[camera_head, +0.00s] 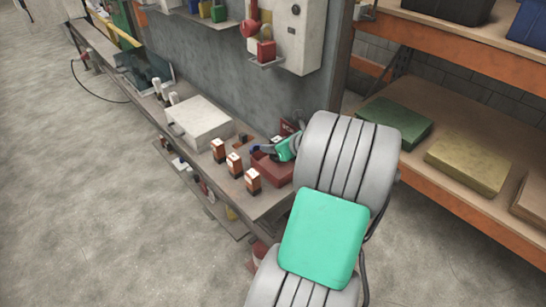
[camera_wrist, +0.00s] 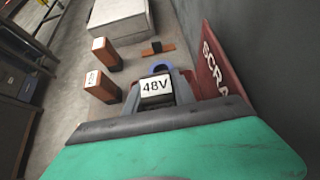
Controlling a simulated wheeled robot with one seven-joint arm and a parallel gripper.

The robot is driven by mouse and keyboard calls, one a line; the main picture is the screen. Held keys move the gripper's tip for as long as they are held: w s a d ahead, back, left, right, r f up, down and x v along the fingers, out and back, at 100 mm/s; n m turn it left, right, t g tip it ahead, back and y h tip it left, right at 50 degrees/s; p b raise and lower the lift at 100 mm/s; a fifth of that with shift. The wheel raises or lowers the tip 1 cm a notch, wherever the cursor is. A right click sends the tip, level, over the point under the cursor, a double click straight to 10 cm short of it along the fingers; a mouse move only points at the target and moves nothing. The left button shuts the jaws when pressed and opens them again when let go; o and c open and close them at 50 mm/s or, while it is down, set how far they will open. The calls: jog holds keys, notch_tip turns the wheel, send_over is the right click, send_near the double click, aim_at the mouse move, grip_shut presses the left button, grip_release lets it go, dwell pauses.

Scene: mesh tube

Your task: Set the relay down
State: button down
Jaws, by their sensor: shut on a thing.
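The relay (camera_wrist: 156,87), a block with a white face marked 48V, sits between the fingers of my gripper (camera_wrist: 160,74) in the wrist view. My gripper is shut on it. In the head view my gripper (camera_head: 262,149) reaches over the bench beside a red bin (camera_head: 270,169), and the relay cannot be made out there. The bin's upright red panel (camera_wrist: 216,64), lettered "SCRA…", stands just right of the gripper in the wrist view. Whether the relay touches anything below is hidden by my gripper and wrist.
Orange-brown blocks with white labels (camera_head: 234,163) stand in a row on the grey bench (camera_head: 270,204). A white box (camera_head: 200,122) and a small flat brown piece (camera_wrist: 157,48) lie beyond. A grey wall rises behind. Shelving with a green slab (camera_head: 396,121) stands right.

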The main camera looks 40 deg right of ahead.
jog(key=shift+f, duration=1.7)
jog(key=shift+f, duration=0.1)
jog(key=c, duration=1.1)
grip_release()
jog(key=shift+o, duration=0.2)
jog(key=v, duration=1.2)
jog(key=shift+p, duration=0.4)
jog(key=shift+a, duration=0.1)
